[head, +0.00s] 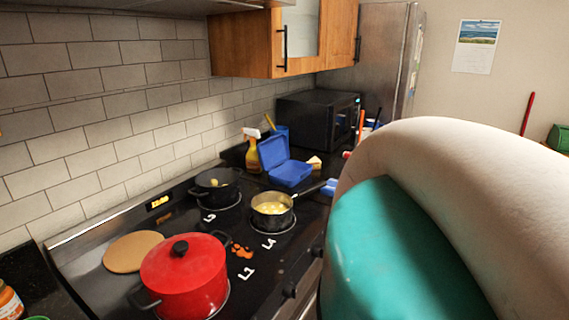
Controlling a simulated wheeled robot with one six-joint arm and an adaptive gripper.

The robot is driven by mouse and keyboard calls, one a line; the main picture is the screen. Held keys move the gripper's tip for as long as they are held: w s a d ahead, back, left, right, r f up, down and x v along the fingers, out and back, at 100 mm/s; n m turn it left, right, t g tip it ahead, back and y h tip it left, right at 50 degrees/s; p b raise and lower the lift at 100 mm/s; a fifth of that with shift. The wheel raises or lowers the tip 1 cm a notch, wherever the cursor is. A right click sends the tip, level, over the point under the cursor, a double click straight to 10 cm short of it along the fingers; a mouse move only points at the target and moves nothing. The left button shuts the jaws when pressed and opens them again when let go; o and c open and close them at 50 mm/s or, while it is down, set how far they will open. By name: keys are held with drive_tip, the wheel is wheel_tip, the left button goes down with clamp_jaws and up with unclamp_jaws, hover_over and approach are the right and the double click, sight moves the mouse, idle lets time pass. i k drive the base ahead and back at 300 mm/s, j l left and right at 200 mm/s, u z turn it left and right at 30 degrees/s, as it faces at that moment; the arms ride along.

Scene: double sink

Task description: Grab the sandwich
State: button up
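A small tan wedge that looks like the sandwich (314,163) sits on the dark counter, just right of an open blue lunchbox (290,174) and in front of the microwave. It is small in the head view, so its details cannot be made out. My gripper does not show in the head view. A large white and teal part of my arm fills the lower right and hides the counter there.
A red lidded pot (185,280), a dark pot (216,188) and a saucepan (272,212) stand on the stove. A spray bottle (252,152) and a black microwave (318,120) are near the lunchbox. A round board (132,252) lies on the stove's left side.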

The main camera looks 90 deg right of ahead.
sight(315, 162)
drive_tip(key=z, duration=2.55)
